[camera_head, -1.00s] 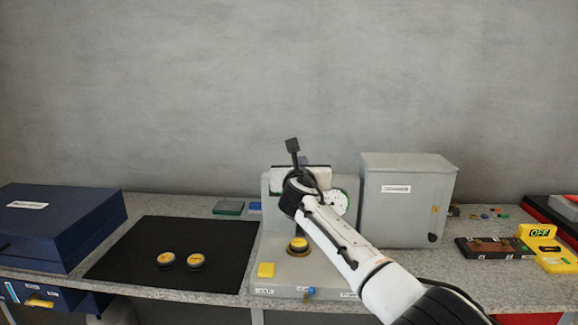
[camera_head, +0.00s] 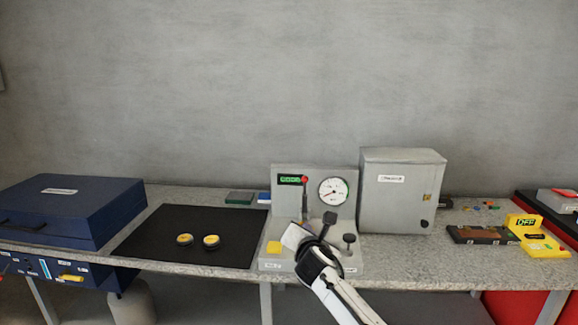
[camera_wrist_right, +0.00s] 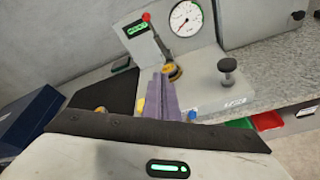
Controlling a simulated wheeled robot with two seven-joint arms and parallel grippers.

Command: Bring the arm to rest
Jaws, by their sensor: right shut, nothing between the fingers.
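My right gripper shows in the wrist view (camera_wrist_right: 163,98) as purple-grey fingers shut together with nothing between them. In the head view its white body is in front of the lower part of the grey gauge stand (camera_head: 345,218), and its fingertips are hard to make out. The stand carries a lit green display (camera_head: 291,180), a round gauge (camera_head: 333,191), a red-knobbed lever (camera_head: 305,181) and a black knob (camera_head: 349,240). In the wrist view a yellow round part (camera_wrist_right: 174,72) sits on the stand, beyond the fingers. My left gripper is not in view.
A black mat (camera_head: 165,232) with two yellow-black discs (camera_head: 198,241) lies left of the stand. A dark blue case (camera_head: 75,208) is farther left. A grey cabinet (camera_head: 400,195) stands right of the stand.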

